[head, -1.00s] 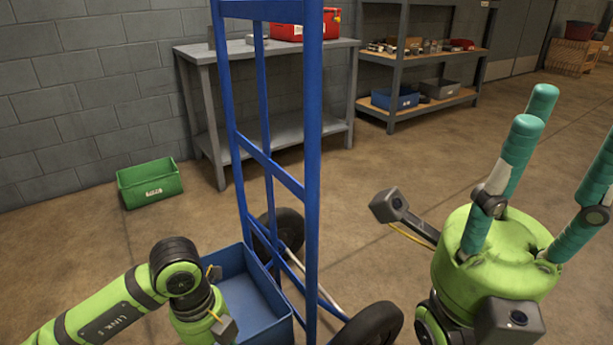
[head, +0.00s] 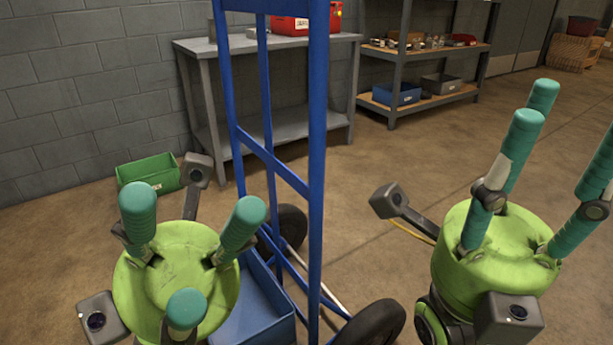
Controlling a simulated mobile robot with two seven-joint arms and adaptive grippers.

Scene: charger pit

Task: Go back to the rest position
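My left gripper (head: 191,240) is at the lower left, in front of the blue hand truck's left side. Its teal fingers point up, spread apart around its bare green palm, and hold nothing. My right gripper (head: 562,125) is at the right edge, with its teal fingers upright and spread. Nothing shows between them, though one finger is partly cut off by the picture's edge.
The blue hand truck (head: 318,150) stands between my grippers, with a blue bin (head: 262,310) at its base, partly hidden by my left gripper. A green bin (head: 150,172) lies on the floor behind. A grey workbench (head: 285,125) and shelving (head: 398,75) stand farther back.

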